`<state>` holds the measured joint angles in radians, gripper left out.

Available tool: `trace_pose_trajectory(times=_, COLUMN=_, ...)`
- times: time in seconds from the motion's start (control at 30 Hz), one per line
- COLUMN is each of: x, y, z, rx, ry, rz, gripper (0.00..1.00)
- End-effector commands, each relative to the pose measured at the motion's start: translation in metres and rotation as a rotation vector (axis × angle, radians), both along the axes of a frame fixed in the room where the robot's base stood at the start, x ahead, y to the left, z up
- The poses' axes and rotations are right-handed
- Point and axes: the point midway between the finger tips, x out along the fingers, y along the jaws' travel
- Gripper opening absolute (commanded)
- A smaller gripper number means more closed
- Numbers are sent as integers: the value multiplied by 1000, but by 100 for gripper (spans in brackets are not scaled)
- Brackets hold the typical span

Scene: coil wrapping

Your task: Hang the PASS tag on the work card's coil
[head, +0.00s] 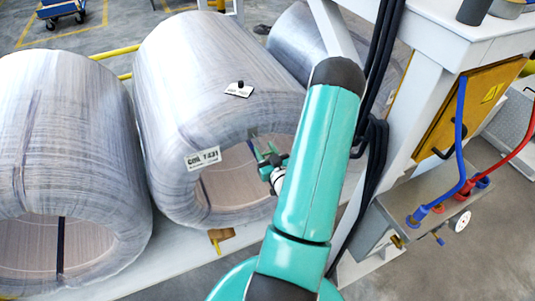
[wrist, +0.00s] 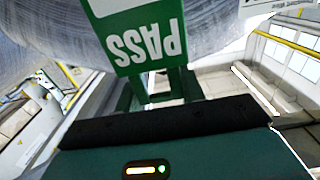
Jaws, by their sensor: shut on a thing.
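The PASS tag (wrist: 145,38) is green and white; its lettering is upside down in the wrist view. My gripper (wrist: 165,88) is shut on it. In the head view my gripper (head: 270,163) is at the right front edge of the middle wrapped coil (head: 205,75), by its bore; I cannot tell whether they touch. That coil has a white label (head: 203,158) starting "COIL" on its front rim; the number is hard to read. A small white card with a black knob (head: 239,89) lies on its top. I cannot make out a work card's text.
Another wrapped coil (head: 65,150) lies at left, and a third (head: 300,45) behind at right. A white machine frame (head: 430,100) with a yellow panel (head: 470,110), blue and red hoses and black cables stands close right of my arm. Floor shows at the lower right.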

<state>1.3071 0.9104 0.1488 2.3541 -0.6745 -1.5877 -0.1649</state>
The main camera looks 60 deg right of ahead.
Motion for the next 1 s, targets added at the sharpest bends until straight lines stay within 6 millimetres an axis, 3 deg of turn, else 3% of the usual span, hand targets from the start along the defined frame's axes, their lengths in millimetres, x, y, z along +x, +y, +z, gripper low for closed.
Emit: trace_pose_trajectory(times=1.0, x=46, y=-27, z=-9, rx=0, ry=0, rz=0, gripper=6)
